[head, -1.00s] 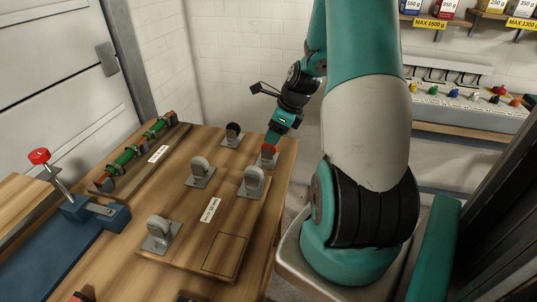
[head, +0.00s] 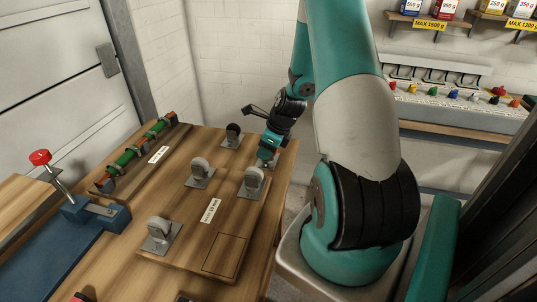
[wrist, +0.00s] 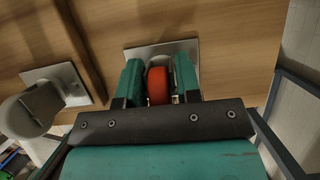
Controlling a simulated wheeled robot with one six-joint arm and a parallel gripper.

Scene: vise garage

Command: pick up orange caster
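The orange caster (wrist: 158,86) has a red-orange wheel on a grey metal plate, near the board's edge in the wrist view. My gripper (wrist: 160,84) is around it, with one finger on each side of the wheel. The fingers look open, with a narrow gap at the right; contact at the left is hard to tell. In the head view my gripper (head: 267,159) is low at the far right corner of the table and hides nearly all of the orange caster.
Several other casters stand near: a black-wheeled one (head: 233,133) behind left, grey ones (head: 200,171) (head: 253,180) in front, another (head: 159,232) nearer.

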